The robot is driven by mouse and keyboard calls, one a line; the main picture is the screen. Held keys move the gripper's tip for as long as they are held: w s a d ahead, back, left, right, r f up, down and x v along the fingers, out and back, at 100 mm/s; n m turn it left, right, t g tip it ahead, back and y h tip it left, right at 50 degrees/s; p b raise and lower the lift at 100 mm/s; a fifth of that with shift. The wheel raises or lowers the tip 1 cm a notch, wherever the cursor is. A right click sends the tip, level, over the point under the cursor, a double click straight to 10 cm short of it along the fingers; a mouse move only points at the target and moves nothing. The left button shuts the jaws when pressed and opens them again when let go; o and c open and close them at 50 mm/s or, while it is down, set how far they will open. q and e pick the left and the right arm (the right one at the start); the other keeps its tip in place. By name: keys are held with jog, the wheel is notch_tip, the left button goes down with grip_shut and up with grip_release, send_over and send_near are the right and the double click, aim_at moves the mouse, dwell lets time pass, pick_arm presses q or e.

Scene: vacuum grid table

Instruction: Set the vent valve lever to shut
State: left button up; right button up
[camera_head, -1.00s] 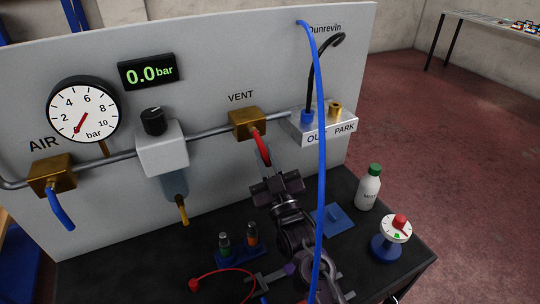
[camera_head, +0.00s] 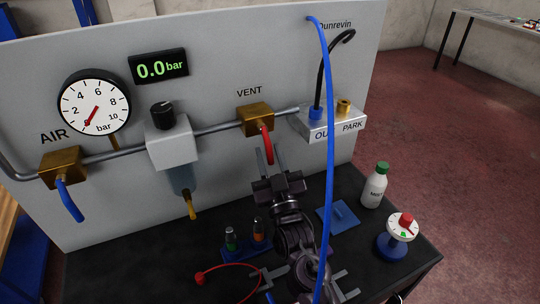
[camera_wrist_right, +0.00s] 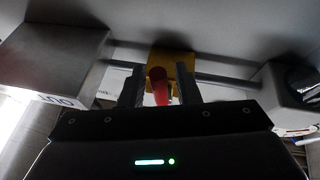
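The vent valve has a brass body (camera_head: 255,119) on the pipe under the VENT label. Its red lever (camera_head: 267,147) hangs down, tilted slightly right at its lower end. My right gripper (camera_head: 269,174) is at the lever's lower end. In the right wrist view, the red lever (camera_wrist_right: 159,84) stands between the two spread fingers of my right gripper (camera_wrist_right: 160,90), with a narrow gap showing beside it. The brass body (camera_wrist_right: 172,60) is behind it. Contact with a finger cannot be told. My left gripper is not clearly in view.
The gauge (camera_head: 93,104) points near zero and the display (camera_head: 158,67) reads 0.0 bar. A blue hose (camera_head: 330,150) hangs in front of the panel, right of my right gripper. A bottle (camera_head: 374,188) and a dial timer (camera_head: 400,228) stand at the table's right.

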jog(key=shift+o, duration=0.5)
jog(key=shift+r, duration=0.15)
jog(key=shift+s+d+f, duration=0.1)
jog(key=shift+s+f, duration=0.2)
jog(key=b+v, duration=0.2)
jog(key=v, duration=0.5)
jog(key=shift+r, duration=0.1)
